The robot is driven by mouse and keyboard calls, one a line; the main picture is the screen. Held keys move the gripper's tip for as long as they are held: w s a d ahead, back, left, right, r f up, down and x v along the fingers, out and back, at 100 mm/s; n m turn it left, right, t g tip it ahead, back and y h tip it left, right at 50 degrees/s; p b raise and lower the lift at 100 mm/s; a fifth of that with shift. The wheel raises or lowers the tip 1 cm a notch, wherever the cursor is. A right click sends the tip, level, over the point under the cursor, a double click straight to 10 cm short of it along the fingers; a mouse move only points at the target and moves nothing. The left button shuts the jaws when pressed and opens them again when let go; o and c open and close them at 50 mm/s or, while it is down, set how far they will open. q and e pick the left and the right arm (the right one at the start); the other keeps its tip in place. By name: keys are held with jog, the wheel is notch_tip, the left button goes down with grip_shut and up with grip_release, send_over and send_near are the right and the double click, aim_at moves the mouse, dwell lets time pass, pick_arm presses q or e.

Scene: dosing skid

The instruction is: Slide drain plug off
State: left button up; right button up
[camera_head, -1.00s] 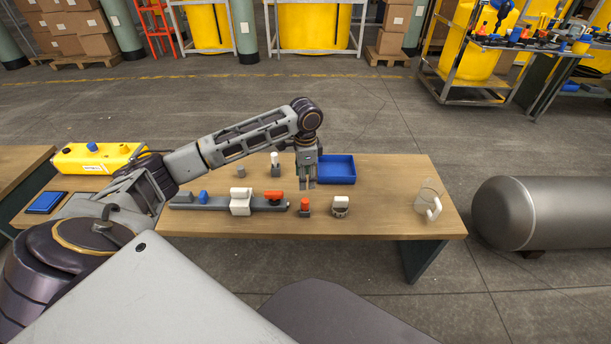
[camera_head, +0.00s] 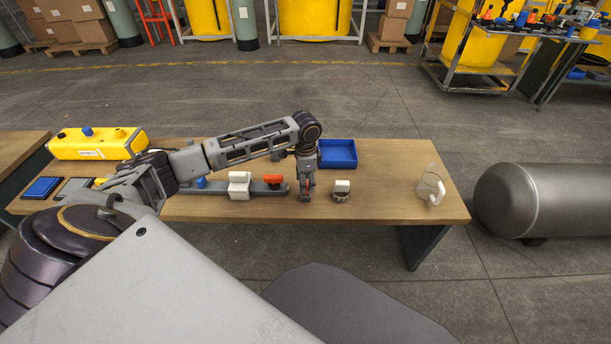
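My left gripper (camera_head: 306,195) points down at the front edge of the wooden table, right over a small red-topped grey fitting that may be the drain plug. The fingers and wrist hide most of that fitting, so I cannot tell whether they are closed on it. To the left lies a long grey pipe assembly (camera_head: 212,190) with a white block (camera_head: 239,184), a red-handled valve (camera_head: 273,181) and a blue part (camera_head: 201,182). My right gripper is not in view.
A grey ring piece with a white top (camera_head: 342,190) stands close right of the gripper. A blue tray (camera_head: 337,153) sits behind. A clear jug (camera_head: 432,186) stands at the table's right end. A yellow case (camera_head: 92,144) is at left. Table between ring piece and jug is clear.

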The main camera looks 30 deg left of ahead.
pick_arm(q)
jog(key=shift+f+b, duration=0.45)
jog(key=shift+f, duration=1.25)
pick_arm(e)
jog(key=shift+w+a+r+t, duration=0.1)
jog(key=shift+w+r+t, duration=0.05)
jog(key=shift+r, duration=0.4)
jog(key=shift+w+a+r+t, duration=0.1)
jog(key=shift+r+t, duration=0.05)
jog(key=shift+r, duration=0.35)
pick_arm(q)
jog(key=shift+c, duration=0.2)
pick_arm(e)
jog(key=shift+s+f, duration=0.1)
pick_arm(q)
jog(key=shift+c, duration=1.2)
grip_shut()
jog(key=shift+r, duration=0.1)
jog(key=shift+r+p, duration=0.2)
jog(key=shift+p, duration=0.15)
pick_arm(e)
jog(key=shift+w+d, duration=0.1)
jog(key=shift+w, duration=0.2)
